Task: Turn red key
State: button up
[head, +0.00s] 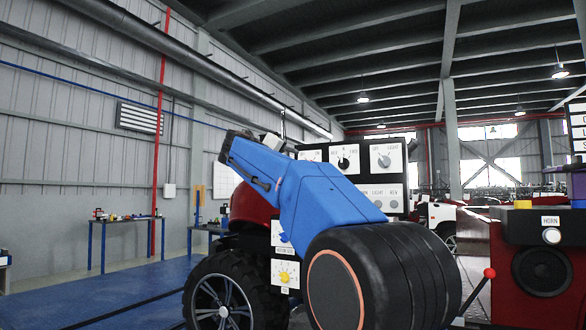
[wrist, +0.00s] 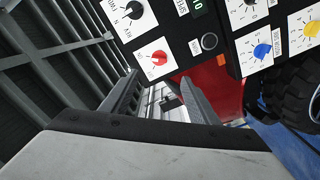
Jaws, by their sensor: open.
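The red key (wrist: 159,58) is a small red knob on a white plate of the black control panel (wrist: 222,62), in the upper middle of the wrist view. In the head view its plate seems to be the left one in the panel's top row (head: 312,156), partly behind my blue arm. My gripper (wrist: 163,97) is open, with one finger on each side below the key in the wrist view. It appears apart from the key, and nothing shows between the fingers. In the head view the fingers are hidden or too small to make out.
Close to the key are a black selector knob (wrist: 134,9), a round button (wrist: 209,41), a blue knob (wrist: 261,51) and a yellow knob (wrist: 311,28). A large tyre (head: 222,291) stands below the panel. A horn box (head: 541,250) stands at right. Blue floor is open at left.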

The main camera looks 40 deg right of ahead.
jog(key=x, duration=1.7)
jog(key=shift+d, duration=0.15)
jog(key=shift+w+r, duration=0.1)
